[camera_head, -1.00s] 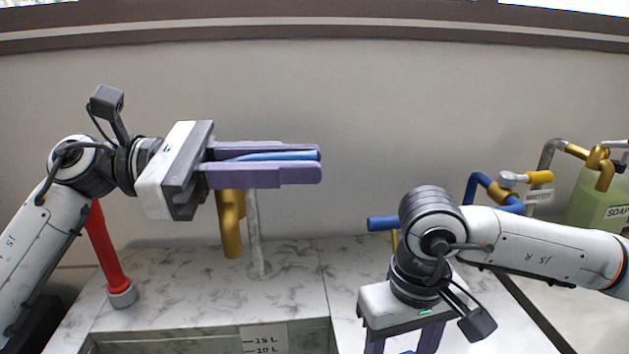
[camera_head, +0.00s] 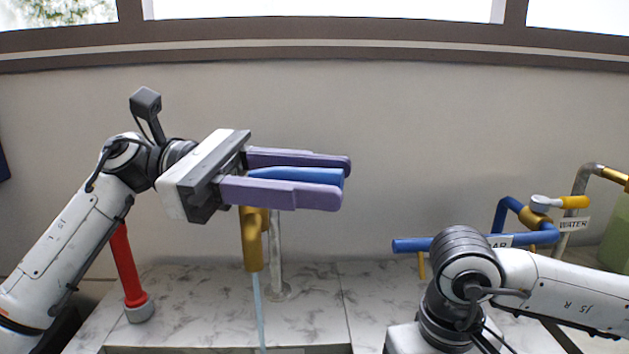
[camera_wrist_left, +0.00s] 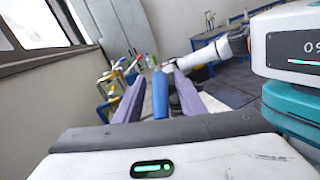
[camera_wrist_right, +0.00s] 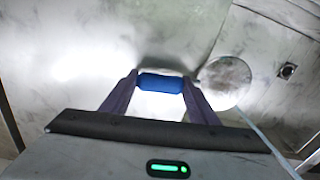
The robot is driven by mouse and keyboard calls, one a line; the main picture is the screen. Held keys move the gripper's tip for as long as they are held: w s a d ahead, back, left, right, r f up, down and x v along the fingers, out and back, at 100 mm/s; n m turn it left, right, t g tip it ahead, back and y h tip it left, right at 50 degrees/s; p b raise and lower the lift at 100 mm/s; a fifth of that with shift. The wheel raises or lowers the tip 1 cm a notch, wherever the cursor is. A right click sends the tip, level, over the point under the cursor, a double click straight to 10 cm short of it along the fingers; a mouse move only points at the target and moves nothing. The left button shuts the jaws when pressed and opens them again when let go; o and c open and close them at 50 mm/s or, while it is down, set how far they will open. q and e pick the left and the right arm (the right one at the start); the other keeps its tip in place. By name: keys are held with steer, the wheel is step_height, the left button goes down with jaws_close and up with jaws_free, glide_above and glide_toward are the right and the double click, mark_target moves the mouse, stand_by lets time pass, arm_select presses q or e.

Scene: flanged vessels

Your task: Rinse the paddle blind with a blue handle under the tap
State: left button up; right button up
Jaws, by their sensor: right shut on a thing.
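My left gripper (camera_head: 345,182) is open, its purple fingers on either side of the tap's blue lever (camera_head: 300,175). Narrow gaps show between lever and fingers in the left wrist view (camera_wrist_left: 160,95). The tap's gold spout (camera_head: 252,240) points down and a thin water stream (camera_head: 259,310) runs from it. My right gripper (camera_wrist_right: 161,85) is shut on the blue handle (camera_wrist_right: 160,83) of the paddle blind. Its pale round disc (camera_wrist_right: 226,84) shows beside the handle in the right wrist view. The stream meets or passes the disc's edge; I cannot tell which. The head view hides this grip.
A red post (camera_head: 127,265) stands left of the tap on the marble counter (camera_head: 200,290). A drain (camera_wrist_right: 287,70) shows in the basin.

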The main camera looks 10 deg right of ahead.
arm_select(q)
steer(key=shift+a, duration=0.1)
steer(key=v, duration=1.2)
